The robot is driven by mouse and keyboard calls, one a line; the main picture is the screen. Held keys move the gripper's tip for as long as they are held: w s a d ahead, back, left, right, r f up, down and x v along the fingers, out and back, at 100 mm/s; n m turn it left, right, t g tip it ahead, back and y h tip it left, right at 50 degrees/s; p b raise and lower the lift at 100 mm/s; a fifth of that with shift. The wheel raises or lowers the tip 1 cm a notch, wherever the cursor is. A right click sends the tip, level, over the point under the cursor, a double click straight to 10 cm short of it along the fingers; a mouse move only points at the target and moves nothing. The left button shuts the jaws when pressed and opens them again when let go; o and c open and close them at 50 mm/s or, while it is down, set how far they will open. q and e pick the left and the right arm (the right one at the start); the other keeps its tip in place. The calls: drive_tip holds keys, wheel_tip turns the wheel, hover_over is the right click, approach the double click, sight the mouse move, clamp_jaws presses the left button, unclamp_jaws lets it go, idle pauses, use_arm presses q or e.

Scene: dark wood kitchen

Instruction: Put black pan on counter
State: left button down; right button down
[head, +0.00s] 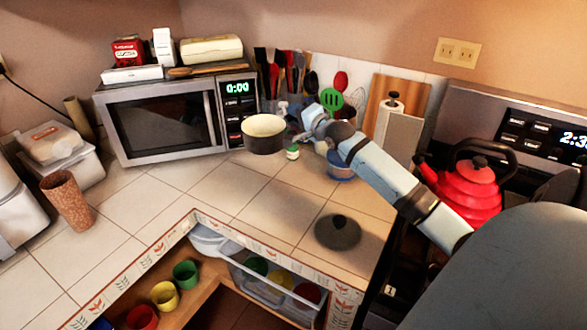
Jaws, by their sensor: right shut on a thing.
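The black pan (264,147) has a dark outside and a pale inside. It is upright at the back of the tiled counter (215,185), in front of the microwave's right end. My right gripper (305,136) reaches in from the right and is shut at the pan's right side, where a handle would be. The handle itself is hidden or too small to make out. I cannot tell whether the pan's base touches the counter or is slightly above it. My left gripper is out of view.
A small green-lidded jar (292,152) and a blue bowl (340,170) stand close under my right arm. A dark lid (338,232) lies on the counter. The microwave (170,118) is behind left, a red kettle (468,188) right. Open tiles lie in front of the pan.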

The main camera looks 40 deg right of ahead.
drive_tip(key=shift+f, duration=8.8)
drive_tip(key=c, duration=1.1)
unclamp_jaws()
